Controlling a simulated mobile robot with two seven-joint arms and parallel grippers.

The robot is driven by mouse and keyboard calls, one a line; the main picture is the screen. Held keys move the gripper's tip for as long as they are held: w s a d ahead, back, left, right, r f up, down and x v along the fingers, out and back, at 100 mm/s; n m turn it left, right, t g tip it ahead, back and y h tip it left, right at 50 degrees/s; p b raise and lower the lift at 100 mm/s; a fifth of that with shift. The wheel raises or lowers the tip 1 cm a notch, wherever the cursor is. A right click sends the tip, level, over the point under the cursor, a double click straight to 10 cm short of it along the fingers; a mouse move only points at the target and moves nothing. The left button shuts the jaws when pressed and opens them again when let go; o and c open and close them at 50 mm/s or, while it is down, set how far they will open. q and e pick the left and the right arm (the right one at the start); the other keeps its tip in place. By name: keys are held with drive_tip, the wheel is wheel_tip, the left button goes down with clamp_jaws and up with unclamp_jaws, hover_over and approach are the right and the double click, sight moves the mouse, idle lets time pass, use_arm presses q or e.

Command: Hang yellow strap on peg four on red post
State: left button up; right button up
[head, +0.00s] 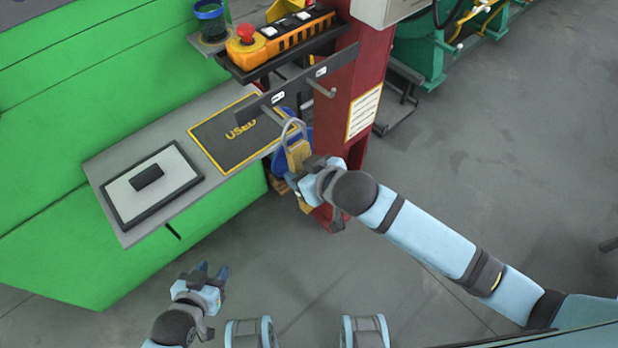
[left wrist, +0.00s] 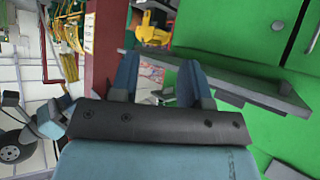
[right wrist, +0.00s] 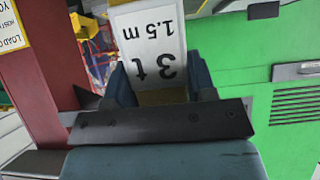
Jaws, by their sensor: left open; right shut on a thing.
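The yellow strap (head: 299,153) is held upright in my right gripper (head: 307,178), beside the red post (head: 361,82). A pale grey loop (head: 284,127) rises from its top, close to the tip of the left visible peg (head: 273,115); I cannot tell whether it is around the peg. Another peg (head: 320,88) sticks out further right on the dark rail; its label is too small to read. In the right wrist view a white tag (right wrist: 150,42) reading "3 t 1.5 m" stands over the shut fingers. My left gripper (head: 214,271) is open and empty, low at the left.
A blue item (head: 281,163) hangs behind the strap. A grey shelf (head: 127,224) with a "USED" mat (head: 213,148) and a framed pad (head: 117,204) juts from the green cabinet (head: 60,262). An orange control box (head: 295,38) sits above the rail. Floor space is clear in front.

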drive_tip(key=w+a, duration=0.1)
drive_tip(key=w+a+f+b, duration=0.1)
drive_tip(key=w, duration=0.1)
drive_tip(key=w+a+f+b, duration=0.1)
drive_tip(key=shift+w+a, duration=0.2)
drive_tip(key=shift+w, duration=0.05)
idle(0.6)
idle(0.3)
